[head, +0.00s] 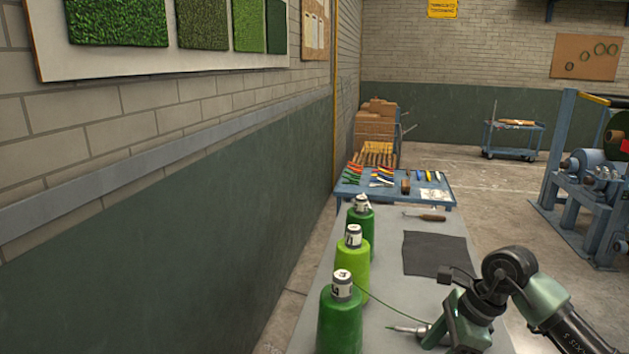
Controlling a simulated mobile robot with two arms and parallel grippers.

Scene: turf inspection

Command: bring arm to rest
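My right arm comes in from the lower right over the grey bench (390,232). Its gripper (440,325) points down and left, low over the bench's near right part. Whether its fingers are open or shut is unclear. A thin pointed tool (408,330) shows beside the gripper; I cannot tell if they touch. My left arm and gripper are not in view.
Three green yarn cones (342,322) stand along the bench's left side, a thread running toward my gripper. A dark square mat (435,254) and a wooden-handled hook (425,217) lie beyond. A blue table (347,187) with coloured tools adjoins. Machinery (590,180) stands right.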

